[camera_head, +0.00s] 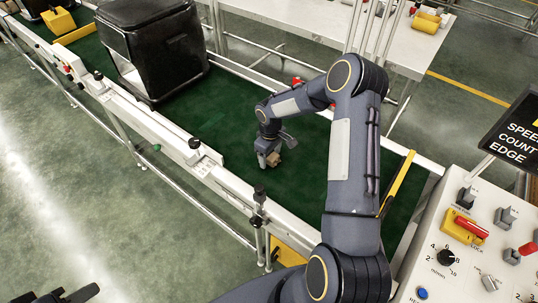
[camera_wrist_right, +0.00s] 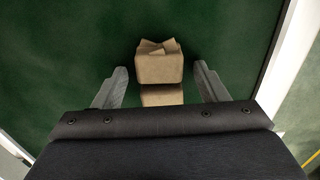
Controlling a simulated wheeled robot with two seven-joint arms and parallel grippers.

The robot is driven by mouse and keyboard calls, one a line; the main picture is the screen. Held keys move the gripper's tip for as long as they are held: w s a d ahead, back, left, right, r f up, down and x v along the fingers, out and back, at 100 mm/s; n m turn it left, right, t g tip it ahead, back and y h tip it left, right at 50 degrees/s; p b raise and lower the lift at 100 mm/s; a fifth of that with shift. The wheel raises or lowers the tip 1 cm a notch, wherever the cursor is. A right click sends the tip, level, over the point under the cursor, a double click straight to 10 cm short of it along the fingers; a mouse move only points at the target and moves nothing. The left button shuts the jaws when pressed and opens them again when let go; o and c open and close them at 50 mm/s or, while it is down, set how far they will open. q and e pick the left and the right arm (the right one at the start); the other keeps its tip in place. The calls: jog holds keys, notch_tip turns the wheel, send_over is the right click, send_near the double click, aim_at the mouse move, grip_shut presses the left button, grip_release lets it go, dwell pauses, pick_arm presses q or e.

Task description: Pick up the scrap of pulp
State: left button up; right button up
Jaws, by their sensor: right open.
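The scrap of pulp is a small brown, box-like piece (camera_head: 275,159) on the green conveyor belt. In the right wrist view it shows as a tan block with a ragged, folded top (camera_wrist_right: 159,68), with a second tan part just below it. My right gripper (camera_head: 268,160) reaches down to the belt at the scrap. In the right wrist view its two grey fingers (camera_wrist_right: 160,78) are open, one on each side of the scrap, with green gaps between. A dark piece at the bottom left edge, seemingly my left gripper (camera_head: 68,297), is mostly cut off.
The green belt (camera_head: 225,115) runs between white side rails (camera_head: 160,133). A black hooded machine (camera_head: 160,50) stands over the belt at the upper left. A control panel (camera_head: 470,250) is at the right, and a white table (camera_head: 320,20) stands behind.

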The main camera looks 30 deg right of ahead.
jog(key=c, duration=1)
jog(key=shift+r, duration=0.1)
jog(key=shift+c, duration=0.2)
